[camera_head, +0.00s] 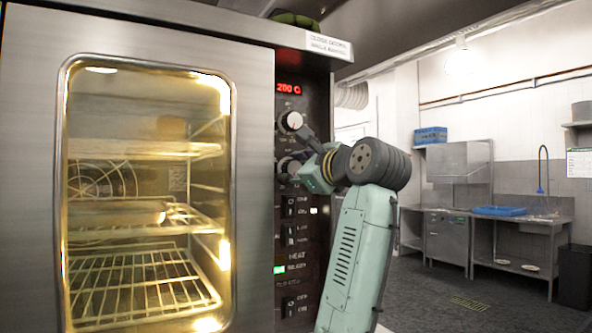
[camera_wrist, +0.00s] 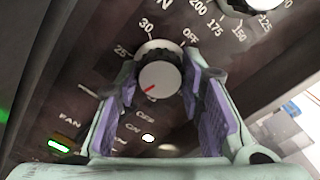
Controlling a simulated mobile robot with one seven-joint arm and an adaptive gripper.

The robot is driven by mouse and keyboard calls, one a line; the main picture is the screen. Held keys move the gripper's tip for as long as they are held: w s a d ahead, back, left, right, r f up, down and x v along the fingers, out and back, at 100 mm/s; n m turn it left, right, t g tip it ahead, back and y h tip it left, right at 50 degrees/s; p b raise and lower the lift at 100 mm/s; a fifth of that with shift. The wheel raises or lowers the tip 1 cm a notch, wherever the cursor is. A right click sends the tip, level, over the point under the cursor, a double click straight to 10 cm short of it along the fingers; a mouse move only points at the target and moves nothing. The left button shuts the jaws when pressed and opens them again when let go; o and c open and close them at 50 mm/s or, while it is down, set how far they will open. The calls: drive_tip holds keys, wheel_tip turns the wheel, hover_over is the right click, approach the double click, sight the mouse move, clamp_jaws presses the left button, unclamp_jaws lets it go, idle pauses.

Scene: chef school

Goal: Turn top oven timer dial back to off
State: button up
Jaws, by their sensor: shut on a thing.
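The oven timer dial (camera_wrist: 160,78) is a round knob with a pale face and a dark skirt. In the wrist view its red mark points to the lower left, and the labels 25, 30 and OFF stand around its upper side, with OFF at the upper right. My gripper (camera_wrist: 161,88) has its purple-padded fingers on both sides of the dial and is shut on it. In the head view the timer dial (camera_head: 287,167) is partly hidden behind my gripper (camera_head: 303,160), below the temperature dial (camera_head: 291,122).
The red display (camera_head: 289,88) reads about 200 C. Several rocker switches (camera_head: 290,237) and a green light (camera_head: 279,269) sit below the dials. The glass oven door (camera_head: 150,200) is closed at left. Open floor (camera_head: 430,300) and a steel sink bench lie to the right.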

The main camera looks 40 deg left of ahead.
drive_tip(key=shift+c, duration=0.9)
